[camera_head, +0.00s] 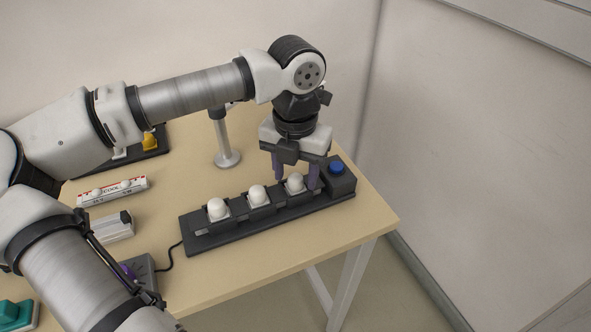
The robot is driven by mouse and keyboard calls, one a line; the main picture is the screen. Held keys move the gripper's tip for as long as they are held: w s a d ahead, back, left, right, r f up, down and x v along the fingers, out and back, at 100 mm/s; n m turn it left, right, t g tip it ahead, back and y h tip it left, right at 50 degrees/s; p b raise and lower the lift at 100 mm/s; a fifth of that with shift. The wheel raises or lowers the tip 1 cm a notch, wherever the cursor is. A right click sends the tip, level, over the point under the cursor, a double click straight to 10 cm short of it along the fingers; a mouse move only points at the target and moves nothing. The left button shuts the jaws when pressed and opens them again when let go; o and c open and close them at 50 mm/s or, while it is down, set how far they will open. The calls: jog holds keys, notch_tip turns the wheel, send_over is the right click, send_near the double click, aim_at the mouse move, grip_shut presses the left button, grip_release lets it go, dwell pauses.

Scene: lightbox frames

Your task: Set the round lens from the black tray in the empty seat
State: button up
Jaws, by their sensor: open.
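My gripper (297,177) points down over the right end of a long dark bar (215,242). Its fingers are apart, on either side of the right white round-topped piece (295,183); whether they touch it I cannot tell. Two more white round-topped pieces sit along the bar, one in the middle (257,195) and one at the left (218,208). No empty seat shows clearly. A black tray (163,151) at the back left is partly hidden by my arm; a yellow piece (150,142) and a whitish piece (119,154) are on it.
A blue button (337,168) on a dark box ends the bar at the right. A metal post (222,140) stands behind it. A white-red strip (112,191), a grey block (112,228), a grey box (140,272) and a teal object (15,314) lie left. The table's front right is clear.

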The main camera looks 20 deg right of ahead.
aim_at(296, 176)
jog(key=shift+r, duration=0.1)
notch_tip(296, 176, up, 12)
dwell(0.5)
dwell(0.4)
